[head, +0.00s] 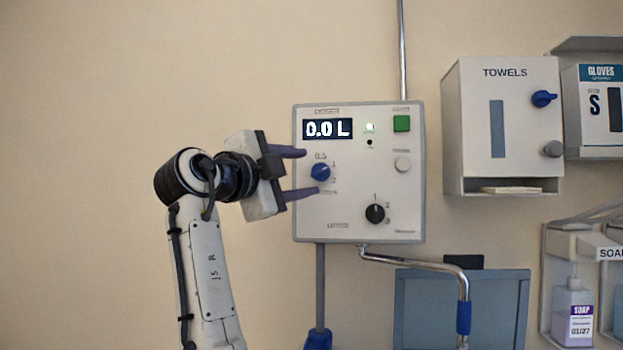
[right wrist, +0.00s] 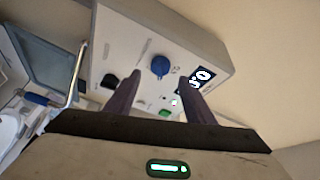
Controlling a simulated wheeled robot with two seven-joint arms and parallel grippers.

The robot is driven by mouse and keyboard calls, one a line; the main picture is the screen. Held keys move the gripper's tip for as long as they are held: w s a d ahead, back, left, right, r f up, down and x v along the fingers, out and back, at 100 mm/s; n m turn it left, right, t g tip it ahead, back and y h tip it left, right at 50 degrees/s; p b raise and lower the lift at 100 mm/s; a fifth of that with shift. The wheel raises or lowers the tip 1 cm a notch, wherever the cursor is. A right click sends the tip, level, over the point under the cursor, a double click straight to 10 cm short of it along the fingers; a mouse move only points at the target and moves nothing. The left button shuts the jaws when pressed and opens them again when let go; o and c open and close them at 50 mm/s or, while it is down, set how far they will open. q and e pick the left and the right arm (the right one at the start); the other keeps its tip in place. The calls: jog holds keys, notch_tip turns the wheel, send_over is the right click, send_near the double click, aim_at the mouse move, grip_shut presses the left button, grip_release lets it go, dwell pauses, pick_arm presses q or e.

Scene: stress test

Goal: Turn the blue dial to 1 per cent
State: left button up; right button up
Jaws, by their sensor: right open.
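The blue dial (head: 320,172) is on the left of a white wall panel (head: 345,205), with the marks 0.5, 1 and 2 around it. Which mark it points at is too small to tell. My right gripper (head: 311,171) is open, one finger above the dial's level and one below. In the right wrist view the blue dial (right wrist: 160,66) shows just beyond and between the spread fingertips (right wrist: 160,76); neither finger visibly touches it. The panel's display (head: 327,129) reads 0.0 L. My left gripper is not in view.
The panel also carries a black dial (head: 375,213), a green button (head: 402,123) and a pale round knob (head: 402,164). A bent metal pipe (head: 430,260) with a blue grip runs below. A towel dispenser (head: 480,130) with another blue knob (head: 543,98) hangs to the right.

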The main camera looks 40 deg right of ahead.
jog(key=v, duration=0.5)
jog(key=shift+a+b, duration=0.1)
jog(key=shift+b, duration=0.3)
